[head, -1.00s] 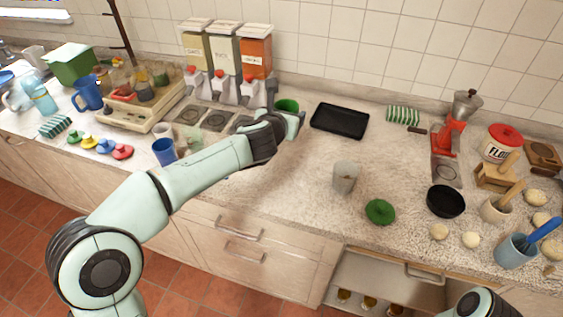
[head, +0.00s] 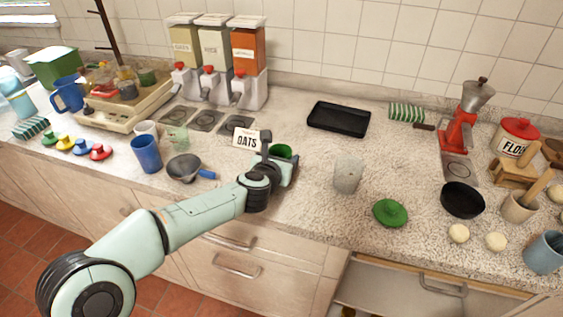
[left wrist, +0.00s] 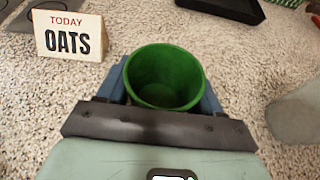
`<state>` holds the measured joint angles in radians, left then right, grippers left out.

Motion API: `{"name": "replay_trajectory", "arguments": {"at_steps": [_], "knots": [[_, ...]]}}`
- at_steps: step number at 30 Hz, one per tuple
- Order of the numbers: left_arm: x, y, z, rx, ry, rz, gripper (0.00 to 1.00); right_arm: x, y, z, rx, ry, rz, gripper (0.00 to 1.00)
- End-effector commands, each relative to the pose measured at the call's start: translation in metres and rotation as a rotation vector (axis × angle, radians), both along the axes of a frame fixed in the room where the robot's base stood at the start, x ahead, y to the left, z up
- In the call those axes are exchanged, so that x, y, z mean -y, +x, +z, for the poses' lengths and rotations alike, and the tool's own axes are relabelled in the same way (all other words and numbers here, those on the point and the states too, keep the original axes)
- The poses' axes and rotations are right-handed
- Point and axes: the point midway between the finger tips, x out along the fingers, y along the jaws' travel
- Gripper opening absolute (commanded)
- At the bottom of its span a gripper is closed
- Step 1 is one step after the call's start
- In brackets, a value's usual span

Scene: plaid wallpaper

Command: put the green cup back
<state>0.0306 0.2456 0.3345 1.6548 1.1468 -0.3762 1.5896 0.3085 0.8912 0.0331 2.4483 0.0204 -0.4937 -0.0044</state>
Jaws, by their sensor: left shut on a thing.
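The green cup (head: 281,151) is held upright in my left gripper (head: 279,160), near the middle of the counter. In the left wrist view the green cup (left wrist: 165,77) sits between the two blue fingers, its open mouth facing the camera and its inside empty. The gripper is shut on it. I cannot tell whether the cup's base touches the counter. A card reading "TODAY OATS" (head: 246,139) stands just left of the cup. Three dispensers (head: 213,65) stand at the back, with dark square pads (head: 203,120) in front of them. My right gripper is not in view.
A grey-white cup (head: 347,177) stands right of my gripper, with a green lid (head: 390,212) beyond it. A black tray (head: 339,118) lies behind. A blue cup (head: 146,153) and a dark sieve-like pan (head: 186,168) are to the left. Counter between card and tray is clear.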

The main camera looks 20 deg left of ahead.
Motion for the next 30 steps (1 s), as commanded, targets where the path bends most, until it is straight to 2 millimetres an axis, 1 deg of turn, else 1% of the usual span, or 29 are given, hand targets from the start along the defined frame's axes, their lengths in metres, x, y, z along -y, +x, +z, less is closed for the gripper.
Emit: {"name": "replay_trajectory", "arguments": {"at_steps": [7,14,15,17,26,29,30], "knots": [[0.0000,-0.0001,0.0020,0.003,0.000,0.000,0.32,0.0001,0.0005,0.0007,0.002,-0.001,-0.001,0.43],[0.0000,0.0000,-0.0018,0.002,0.000,0.000,0.32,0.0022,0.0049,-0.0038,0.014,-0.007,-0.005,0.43],[0.0000,-0.0001,-0.0021,0.002,0.000,0.000,0.72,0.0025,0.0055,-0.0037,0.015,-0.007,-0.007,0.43],[0.0000,-0.0001,-0.0017,0.002,0.000,0.000,0.91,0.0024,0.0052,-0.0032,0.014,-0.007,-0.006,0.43],[0.0000,-0.0001,-0.0011,0.002,0.000,0.000,0.91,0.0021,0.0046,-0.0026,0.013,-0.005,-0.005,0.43],[-0.0001,-0.0002,0.0029,0.002,0.000,0.000,0.91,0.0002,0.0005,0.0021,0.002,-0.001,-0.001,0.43],[-0.0002,-0.0038,0.0053,0.004,0.001,-0.001,0.91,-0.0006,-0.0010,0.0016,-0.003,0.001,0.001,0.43]]}}
